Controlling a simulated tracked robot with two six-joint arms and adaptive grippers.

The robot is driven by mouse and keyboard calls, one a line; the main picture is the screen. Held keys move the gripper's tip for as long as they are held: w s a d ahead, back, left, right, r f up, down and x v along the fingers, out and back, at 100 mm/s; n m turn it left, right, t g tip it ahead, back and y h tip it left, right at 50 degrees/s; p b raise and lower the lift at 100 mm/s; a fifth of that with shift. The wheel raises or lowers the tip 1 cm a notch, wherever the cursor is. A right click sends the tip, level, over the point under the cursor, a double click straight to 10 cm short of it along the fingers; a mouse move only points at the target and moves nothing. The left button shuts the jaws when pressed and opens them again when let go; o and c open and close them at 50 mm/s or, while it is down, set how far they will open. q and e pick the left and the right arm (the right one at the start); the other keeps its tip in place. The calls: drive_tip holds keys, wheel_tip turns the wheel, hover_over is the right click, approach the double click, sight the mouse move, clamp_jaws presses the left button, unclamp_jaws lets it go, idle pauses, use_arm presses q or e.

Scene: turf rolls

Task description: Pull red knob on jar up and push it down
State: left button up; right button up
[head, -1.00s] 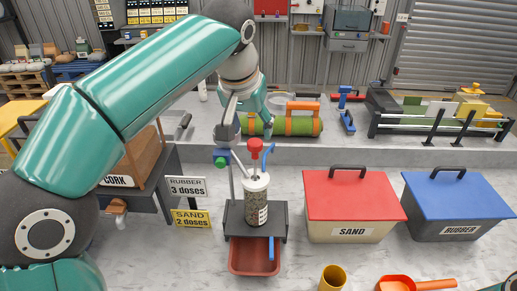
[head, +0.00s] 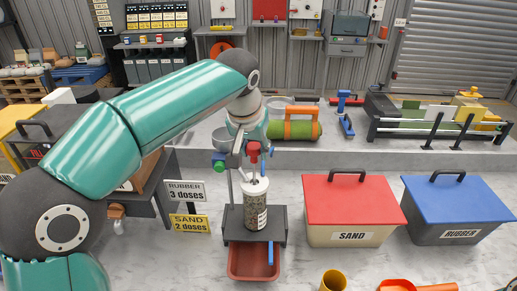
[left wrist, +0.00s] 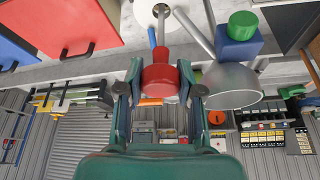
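The clear jar (head: 256,208) of dark granules stands upright on a grey stand in the middle of the head view. Its red knob (head: 253,150) sits on a rod above the white lid. My left gripper (head: 252,154) comes down over the knob from above. In the left wrist view the red knob (left wrist: 160,78) lies between the two fingers (left wrist: 161,75), which appear to touch its sides. The knob is still close above the lid. My right gripper is not in view.
A red tray (head: 240,265) lies under the jar stand. A metal bowl (left wrist: 232,86) and a green-and-blue knob (left wrist: 240,32) are close beside the jar. The sand box (head: 335,232) and rubber box (head: 436,230) stand to the right. Dose signs (head: 184,190) stand to the left.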

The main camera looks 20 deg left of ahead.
sight(253, 163)
use_arm(q)
clamp_jaws()
wheel_tip(253, 163, down, 6)
drive_tip(key=b, duration=0.4)
drive_tip(key=shift+r, duration=0.2)
drive_tip(key=shift+s, duration=0.1)
drive_tip(key=shift+o, duration=1.4)
unclamp_jaws()
drive_tip(key=o, duration=0.3)
drive_tip(key=shift+o, duration=0.2)
